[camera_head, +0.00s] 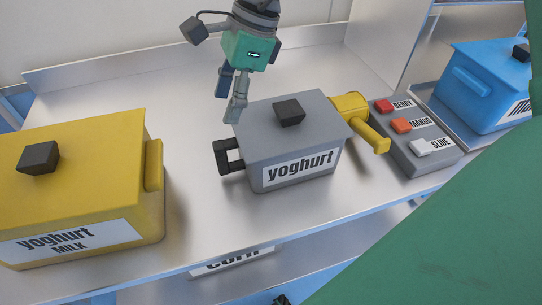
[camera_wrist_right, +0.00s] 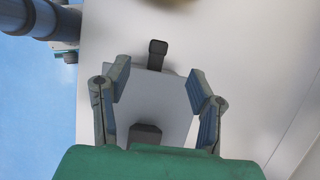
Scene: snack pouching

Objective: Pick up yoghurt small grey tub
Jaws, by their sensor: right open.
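The grey yoghurt tub (camera_head: 292,135) stands upright on the metal counter in the head view, with a black lid knob (camera_head: 289,113), a black side handle (camera_head: 228,158) and a white "yoghurt" label. My right gripper (camera_head: 231,103) is open and empty at the tub's far left corner, pointing down. In the right wrist view its spread fingers (camera_wrist_right: 160,72) frame the grey lid (camera_wrist_right: 155,95). The knob (camera_wrist_right: 146,133) is low between them and the handle (camera_wrist_right: 158,47) lies beyond. I cannot tell whether a finger touches the tub. My left gripper is not seen.
A yellow "yoghurt milk" tub (camera_head: 85,150) stands left on the counter (camera_head: 195,220). A yellow spout (camera_head: 365,125) and a button panel (camera_head: 420,160) are close right of the grey tub. A blue tub (camera_head: 485,90) stands farther right. Bare counter lies between the yellow and grey tubs.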

